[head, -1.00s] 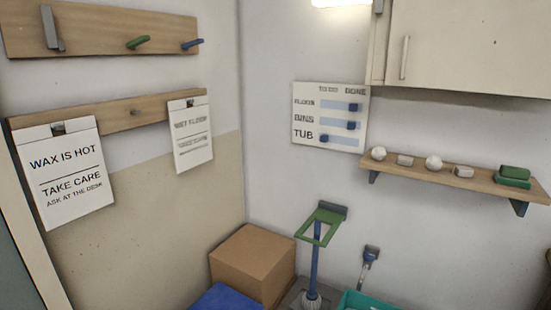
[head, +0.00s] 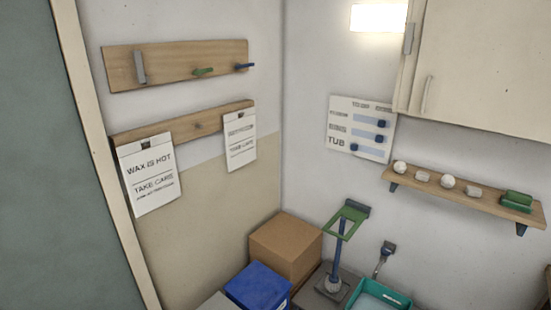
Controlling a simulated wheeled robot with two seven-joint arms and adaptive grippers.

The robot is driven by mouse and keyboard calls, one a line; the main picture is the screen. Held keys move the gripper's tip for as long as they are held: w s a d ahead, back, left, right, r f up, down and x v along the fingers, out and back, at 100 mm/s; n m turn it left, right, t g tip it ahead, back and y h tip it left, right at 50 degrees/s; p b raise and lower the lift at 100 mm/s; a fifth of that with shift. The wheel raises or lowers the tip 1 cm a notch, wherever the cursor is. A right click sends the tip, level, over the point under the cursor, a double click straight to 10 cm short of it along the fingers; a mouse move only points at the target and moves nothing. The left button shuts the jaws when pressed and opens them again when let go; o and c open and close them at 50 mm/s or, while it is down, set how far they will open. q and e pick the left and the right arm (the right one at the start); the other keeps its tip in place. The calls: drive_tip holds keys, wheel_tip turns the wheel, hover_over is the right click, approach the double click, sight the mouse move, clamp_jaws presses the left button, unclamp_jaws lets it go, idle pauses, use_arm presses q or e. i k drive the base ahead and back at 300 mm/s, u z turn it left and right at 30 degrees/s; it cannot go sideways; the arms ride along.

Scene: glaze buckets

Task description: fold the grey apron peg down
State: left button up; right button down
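The grey apron peg (head: 140,67) is on the upper wooden board (head: 172,72) on the left wall, near the board's left end. It stands upright along the board. Neither of my grippers is in view.
A lower wooden rail (head: 185,124) carries two hanging signs, one reading "WAX IS HOT" (head: 150,174). Below stand a cardboard box (head: 286,246), a blue bin (head: 257,286) and a teal tub (head: 390,291). A shelf (head: 460,193) and a cabinet (head: 470,70) are at right.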

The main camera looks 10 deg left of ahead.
sight(137, 57)
drive_tip(key=z, duration=0.7)
drive_tip(key=k, duration=0.95)
drive_tip(key=u, duration=1.15)
drive_tip(key=i, duration=0.45)
